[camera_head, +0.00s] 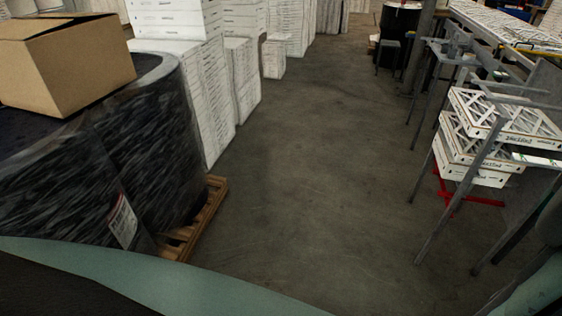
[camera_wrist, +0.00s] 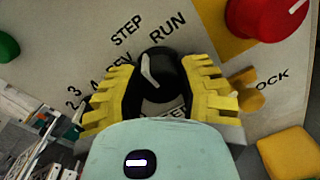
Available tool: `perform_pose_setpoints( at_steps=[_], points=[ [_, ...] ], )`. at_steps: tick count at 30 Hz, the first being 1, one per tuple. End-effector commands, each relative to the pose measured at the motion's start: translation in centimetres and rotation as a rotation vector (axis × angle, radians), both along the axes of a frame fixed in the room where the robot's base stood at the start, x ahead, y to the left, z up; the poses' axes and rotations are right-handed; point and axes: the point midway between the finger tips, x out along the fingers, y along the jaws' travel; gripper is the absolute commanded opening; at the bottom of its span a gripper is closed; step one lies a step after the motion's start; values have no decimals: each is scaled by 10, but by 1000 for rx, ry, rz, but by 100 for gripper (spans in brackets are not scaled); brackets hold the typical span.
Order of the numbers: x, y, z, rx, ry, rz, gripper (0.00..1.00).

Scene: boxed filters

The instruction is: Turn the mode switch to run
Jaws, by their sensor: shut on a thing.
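The mode switch (camera_wrist: 165,68) is a black round knob with a white pointer mark, on a pale panel in the wrist view. Its pointer slants up and to the left, closer to the STEP label (camera_wrist: 127,31) than to the RUN label (camera_wrist: 168,27). My gripper (camera_wrist: 157,84) has a yellow toothed finger on each side of the knob and is shut on it. The fingers and my gripper's pale body partly cover the lower knob and some lettering. Neither the switch nor my gripper is seen in the head view.
A red knob (camera_wrist: 266,17) on a yellow plate, a yellow button (camera_wrist: 290,155) and a green button (camera_wrist: 6,46) surround the switch. In the head view, a cardboard box (camera_head: 65,68) tops a black wrapped load at left. White boxes (camera_head: 478,150) stand at right. The aisle floor (camera_head: 310,160) is clear.

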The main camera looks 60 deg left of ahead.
Motion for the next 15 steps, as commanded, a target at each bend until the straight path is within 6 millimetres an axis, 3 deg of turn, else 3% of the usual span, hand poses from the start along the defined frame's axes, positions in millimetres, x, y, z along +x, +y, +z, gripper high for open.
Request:
perform_pose_setpoints(
  at_steps=[3, 15],
  points=[
    [0, 0, 0, 0, 0, -1, 0],
    [0, 0, -3, 55, -61, 0, 0]
  ],
)
